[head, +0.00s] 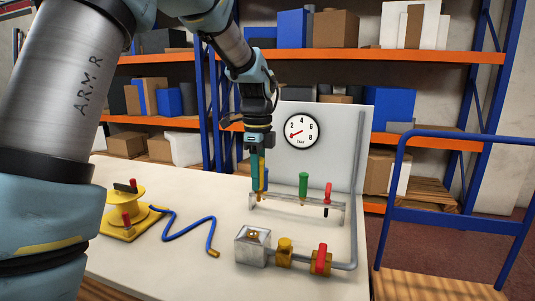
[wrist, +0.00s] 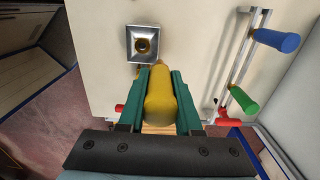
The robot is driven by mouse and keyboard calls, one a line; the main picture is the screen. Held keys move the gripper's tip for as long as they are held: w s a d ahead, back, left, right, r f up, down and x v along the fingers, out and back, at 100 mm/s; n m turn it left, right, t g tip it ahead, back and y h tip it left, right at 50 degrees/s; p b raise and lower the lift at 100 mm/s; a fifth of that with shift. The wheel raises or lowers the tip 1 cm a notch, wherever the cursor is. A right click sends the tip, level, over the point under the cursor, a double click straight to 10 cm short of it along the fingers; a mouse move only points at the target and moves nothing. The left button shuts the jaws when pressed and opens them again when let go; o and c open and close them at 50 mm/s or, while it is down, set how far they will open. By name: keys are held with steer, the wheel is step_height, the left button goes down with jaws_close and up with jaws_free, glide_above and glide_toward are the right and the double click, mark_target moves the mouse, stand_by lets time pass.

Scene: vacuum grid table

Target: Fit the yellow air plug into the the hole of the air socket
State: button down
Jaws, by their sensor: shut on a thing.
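My gripper (wrist: 159,72) is shut on the yellow air plug (wrist: 160,98), which sits between its two green fingers in the wrist view. In the head view my gripper (head: 258,188) hangs pointing down near the rack, and only a thin strip of the yellow plug (head: 266,180) shows beside the fingers. The air socket (head: 252,246) is a square metal block with a brass hole on top, on the table below. In the wrist view the socket (wrist: 133,51) lies just beyond the fingertips, slightly left. The plug is apart from the socket; its lower tip is hard to make out.
Brass and red valve fittings (head: 320,260) join a grey pipe. A yellow reel (head: 125,204) and blue hose (head: 187,231) lie left.

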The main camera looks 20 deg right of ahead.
steer(key=s+a+f, duration=0.2)
steer(key=shift+s+a, duration=0.25)
steer(key=shift+a, duration=0.15)
steer(key=shift+r, duration=0.1)
step_height(320, 180, down, 5)
steer(key=shift+b, duration=1.15)
steer(key=shift+f+p, duration=0.4)
stand_by(1.3)
steer(key=shift+f+b, duration=0.7)
steer(key=shift+f, duration=0.9)
stand_by(0.6)
steer(key=c, duration=0.5)
jaws_free()
